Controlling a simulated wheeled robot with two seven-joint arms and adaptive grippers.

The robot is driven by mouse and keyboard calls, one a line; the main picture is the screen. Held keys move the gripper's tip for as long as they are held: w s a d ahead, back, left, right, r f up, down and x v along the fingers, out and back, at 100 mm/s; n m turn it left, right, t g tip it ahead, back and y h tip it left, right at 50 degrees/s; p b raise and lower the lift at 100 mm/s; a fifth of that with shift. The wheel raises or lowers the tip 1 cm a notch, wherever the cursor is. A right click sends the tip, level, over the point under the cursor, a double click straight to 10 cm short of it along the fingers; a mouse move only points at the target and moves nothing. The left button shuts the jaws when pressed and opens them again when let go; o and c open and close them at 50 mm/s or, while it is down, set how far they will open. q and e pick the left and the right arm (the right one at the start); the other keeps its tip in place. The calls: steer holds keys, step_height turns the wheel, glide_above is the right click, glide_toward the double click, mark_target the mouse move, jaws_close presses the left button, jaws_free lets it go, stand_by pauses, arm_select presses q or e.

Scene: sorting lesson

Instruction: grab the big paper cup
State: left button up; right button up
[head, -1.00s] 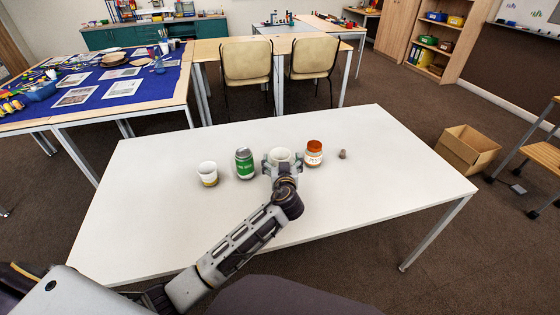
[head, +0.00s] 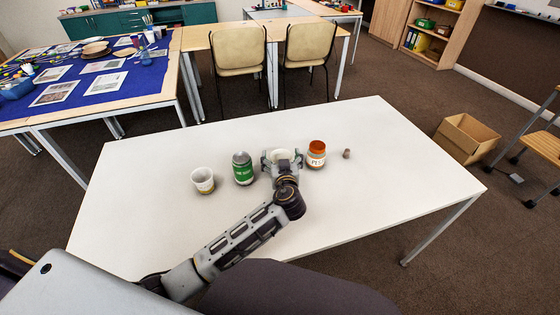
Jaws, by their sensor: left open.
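A white cup (head: 282,153) stands on the white table (head: 390,160), mostly hidden behind my left gripper; its pale rim shows. A second white cup with a yellowish lower part (head: 203,181) stands at the left end of the row. Which cup is the bigger one is hard to tell from here. My left gripper (head: 282,158) is open, with its fingers to the left and right of the partly hidden cup. Whether they touch it is not clear. My right gripper is not in view.
A green can (head: 243,168) stands close to the left of my gripper. A jar with an orange lid (head: 316,155) stands close to its right, with a small brown object (head: 347,153) beyond. The table's right side is clear. An open cardboard box (head: 465,139) sits on the floor.

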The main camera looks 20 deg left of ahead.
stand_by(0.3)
arm_select(q)
steer(key=c, duration=0.8)
